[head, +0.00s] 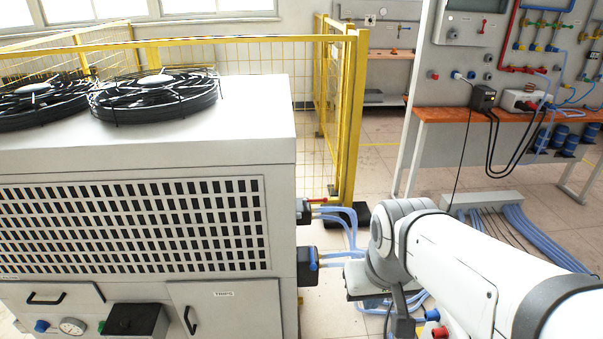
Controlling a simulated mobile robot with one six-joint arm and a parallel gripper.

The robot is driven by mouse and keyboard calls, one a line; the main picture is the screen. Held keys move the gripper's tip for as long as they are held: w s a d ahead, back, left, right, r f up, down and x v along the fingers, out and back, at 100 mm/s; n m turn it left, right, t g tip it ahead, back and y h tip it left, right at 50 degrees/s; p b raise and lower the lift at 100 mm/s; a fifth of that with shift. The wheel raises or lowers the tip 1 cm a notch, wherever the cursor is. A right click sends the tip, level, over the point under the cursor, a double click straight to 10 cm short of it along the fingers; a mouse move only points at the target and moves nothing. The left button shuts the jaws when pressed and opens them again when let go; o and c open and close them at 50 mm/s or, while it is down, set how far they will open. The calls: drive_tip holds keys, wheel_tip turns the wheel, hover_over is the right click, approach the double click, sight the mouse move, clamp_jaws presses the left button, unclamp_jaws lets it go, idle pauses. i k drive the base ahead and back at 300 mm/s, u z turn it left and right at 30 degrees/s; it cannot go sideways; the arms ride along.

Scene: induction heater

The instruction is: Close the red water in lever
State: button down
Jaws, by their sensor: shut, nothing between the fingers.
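A small red lever (317,200) sticks out to the right from a dark valve block (304,212) on the right side of the grey chiller cabinet (200,140). It looks roughly level; its exact angle is too small to tell. Light blue hoses (342,215) run from both blocks. My white arm comes in from the lower right, and its bent joint is right of the hoses, apart from the red lever. My gripper's fingers do not show.
A yellow mesh fence (352,120) stands behind the cabinet. Two black fans (155,97) sit on top of it. An orange workbench (450,116) with panel and cables is at the right. A grey cable duct (485,200) lies on the floor. Tiled floor is open between fence and bench.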

sight(325, 200)
drive_tip(key=u, duration=0.05)
drive_tip(key=i, duration=1)
drive_tip(key=u, duration=0.15)
drive_tip(key=k, duration=0.9)
drive_tip(key=z, duration=0.2)
drive_tip(key=i, duration=0.95)
